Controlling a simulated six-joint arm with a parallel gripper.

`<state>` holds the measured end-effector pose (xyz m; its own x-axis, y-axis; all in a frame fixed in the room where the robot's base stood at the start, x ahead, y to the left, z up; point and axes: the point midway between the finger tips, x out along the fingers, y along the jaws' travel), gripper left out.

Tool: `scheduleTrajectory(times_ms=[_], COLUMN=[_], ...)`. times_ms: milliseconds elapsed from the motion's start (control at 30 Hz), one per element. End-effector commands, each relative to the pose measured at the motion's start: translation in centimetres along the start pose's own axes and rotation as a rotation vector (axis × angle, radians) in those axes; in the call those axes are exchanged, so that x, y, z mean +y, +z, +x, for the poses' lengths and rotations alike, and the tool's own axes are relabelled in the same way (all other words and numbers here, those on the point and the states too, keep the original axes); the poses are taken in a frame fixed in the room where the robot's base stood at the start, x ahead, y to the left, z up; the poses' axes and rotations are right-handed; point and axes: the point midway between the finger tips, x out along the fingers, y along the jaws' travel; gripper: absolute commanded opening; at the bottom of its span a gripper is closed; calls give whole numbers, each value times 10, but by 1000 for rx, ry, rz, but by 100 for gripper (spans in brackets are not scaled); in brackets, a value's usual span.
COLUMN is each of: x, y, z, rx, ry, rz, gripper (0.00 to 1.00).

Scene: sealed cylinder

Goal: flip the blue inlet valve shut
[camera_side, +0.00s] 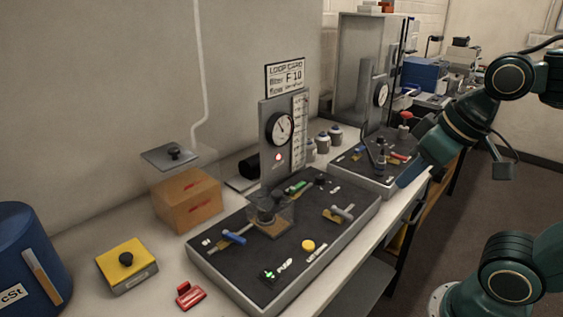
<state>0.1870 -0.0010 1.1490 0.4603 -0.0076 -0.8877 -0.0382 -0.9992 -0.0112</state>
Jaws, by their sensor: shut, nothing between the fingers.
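A blue valve handle (234,237) sits at the left end of the near dark panel (300,248), beside a small yellowish plate. It lies slanted, and I cannot tell from this view whether the valve is open or shut. A clear chamber (270,212) stands on the panel to its right. My gripper (408,176) is at the right, far from the blue handle, by the right edge of the far panel. It is shut and holds nothing; its fingertips are small and hard to make out.
A grey handle (343,212), green handle (297,187) and yellow button (308,245) are on the near panel. A gauge post (279,130) rises behind it. A similar panel (375,165) lies beyond.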

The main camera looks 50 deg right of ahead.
Motion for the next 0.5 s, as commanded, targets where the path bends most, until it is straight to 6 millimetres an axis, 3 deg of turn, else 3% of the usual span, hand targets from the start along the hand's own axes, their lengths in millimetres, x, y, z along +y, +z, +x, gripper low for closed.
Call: scheduleTrajectory(times_ms=[233,400,500], x=[-1,-2,-3], y=[11,8,3], z=[1,0,0], rx=[14,11,2], ry=[-8,-9,-12], rz=[-41,-42,-45], gripper=[0,31,35])
